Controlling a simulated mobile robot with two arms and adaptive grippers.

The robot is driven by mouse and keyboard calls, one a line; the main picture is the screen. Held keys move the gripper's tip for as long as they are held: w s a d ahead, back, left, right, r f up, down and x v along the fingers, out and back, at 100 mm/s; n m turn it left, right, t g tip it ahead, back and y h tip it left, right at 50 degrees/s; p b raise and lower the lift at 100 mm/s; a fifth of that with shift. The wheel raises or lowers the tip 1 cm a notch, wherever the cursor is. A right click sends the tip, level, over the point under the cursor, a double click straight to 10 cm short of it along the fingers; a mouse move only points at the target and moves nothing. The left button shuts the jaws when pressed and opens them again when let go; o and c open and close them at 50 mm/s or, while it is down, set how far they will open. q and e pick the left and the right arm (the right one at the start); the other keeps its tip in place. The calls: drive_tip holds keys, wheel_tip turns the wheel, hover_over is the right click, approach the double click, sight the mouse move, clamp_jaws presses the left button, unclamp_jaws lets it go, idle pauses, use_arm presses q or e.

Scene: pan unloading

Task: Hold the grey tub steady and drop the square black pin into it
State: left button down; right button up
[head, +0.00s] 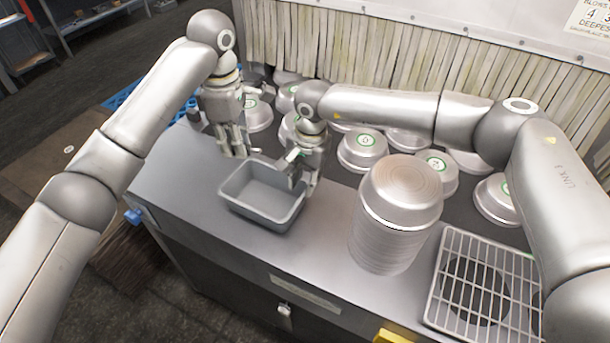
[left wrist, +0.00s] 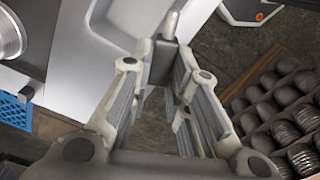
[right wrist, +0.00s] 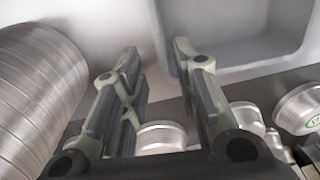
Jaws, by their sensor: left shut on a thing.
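The grey tub (head: 262,216) stands upright on the metal counter; part of it shows in the right wrist view (right wrist: 240,35). My left gripper (head: 237,150) is above the counter just behind the tub's back left corner, outside its opening. In the left wrist view it is shut on the square black pin (left wrist: 163,62), a dark block with a silvery rounded end, between its fingertips. I cannot make out the pin in the head view. My right gripper (head: 299,180) is at the tub's right wall. Its fingers (right wrist: 157,55) are apart, with the wall's edge showing between them; contact is unclear.
A tall stack of metal pans (head: 390,220) stands right of the tub. Several upturned pans with green-ringed labels (head: 363,148) fill the counter behind. A wire rack (head: 480,285) lies at the right. The counter left of the tub (head: 180,185) is clear.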

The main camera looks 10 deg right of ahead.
sight(300, 210)
use_arm(q)
drive_tip(key=shift+a, duration=0.1)
use_arm(e)
drive_tip(key=f, duration=0.7)
drive_tip(key=w+a+f, duration=0.1)
drive_tip(key=f, duration=0.3)
drive_tip(key=shift+w+f, duration=0.1)
drive_tip(key=shift+f, duration=0.25)
clamp_jaws()
use_arm(q)
drive_tip(key=w+d+f, duration=0.1)
drive_tip(key=w+f, duration=0.2)
drive_tip(key=f, duration=0.8)
drive_tip(key=shift+w+d, duration=0.2)
drive_tip(key=shift+w, duration=0.1)
